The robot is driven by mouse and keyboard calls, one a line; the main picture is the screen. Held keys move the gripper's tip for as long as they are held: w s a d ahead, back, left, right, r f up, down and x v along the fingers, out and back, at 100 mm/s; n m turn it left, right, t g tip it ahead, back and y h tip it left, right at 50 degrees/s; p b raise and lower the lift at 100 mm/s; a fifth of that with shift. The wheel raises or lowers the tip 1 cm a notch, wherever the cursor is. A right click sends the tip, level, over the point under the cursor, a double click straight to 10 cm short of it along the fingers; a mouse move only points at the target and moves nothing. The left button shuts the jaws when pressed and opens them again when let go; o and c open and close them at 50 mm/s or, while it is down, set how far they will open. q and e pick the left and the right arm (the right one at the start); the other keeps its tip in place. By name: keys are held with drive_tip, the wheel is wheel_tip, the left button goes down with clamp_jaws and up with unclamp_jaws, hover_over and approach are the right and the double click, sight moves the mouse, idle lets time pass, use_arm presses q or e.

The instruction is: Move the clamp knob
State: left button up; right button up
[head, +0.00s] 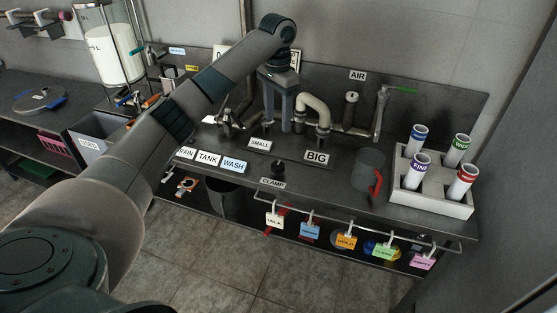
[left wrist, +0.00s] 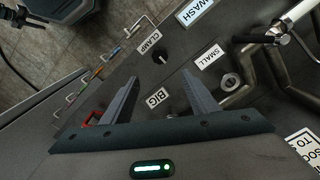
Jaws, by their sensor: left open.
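The clamp knob (head: 277,167) is a small dark knob on the bench top, just behind the CLAMP label (head: 271,183). In the left wrist view the knob (left wrist: 160,57) stands upright beside the CLAMP label (left wrist: 151,42), just beyond the fingertips. My left gripper (head: 279,130) points down above the bench, behind the knob and near the pipes. Its two fingers are spread and empty, and they also show in the left wrist view (left wrist: 162,76). My right gripper is not in view.
SMALL (head: 260,144) and BIG (head: 316,157) labels lie on the bench. A dark jug with a red handle (head: 367,168) and a tube rack (head: 425,203) stand at right. A tag rail (head: 385,229) runs along the front edge.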

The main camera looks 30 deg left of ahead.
sight(278, 165)
use_arm(q)
wheel_tip(278, 165, down, 16)
drive_tip(key=p, duration=0.2)
drive_tip(key=shift+p, duration=0.35)
drive_tip(key=shift+f, duration=0.75)
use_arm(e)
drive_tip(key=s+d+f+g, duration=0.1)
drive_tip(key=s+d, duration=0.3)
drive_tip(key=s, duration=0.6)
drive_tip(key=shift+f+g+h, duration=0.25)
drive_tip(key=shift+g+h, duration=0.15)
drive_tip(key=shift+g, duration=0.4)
use_arm(q)
drive_tip(key=c, duration=0.8)
drive_tip(key=shift+c, duration=1.2)
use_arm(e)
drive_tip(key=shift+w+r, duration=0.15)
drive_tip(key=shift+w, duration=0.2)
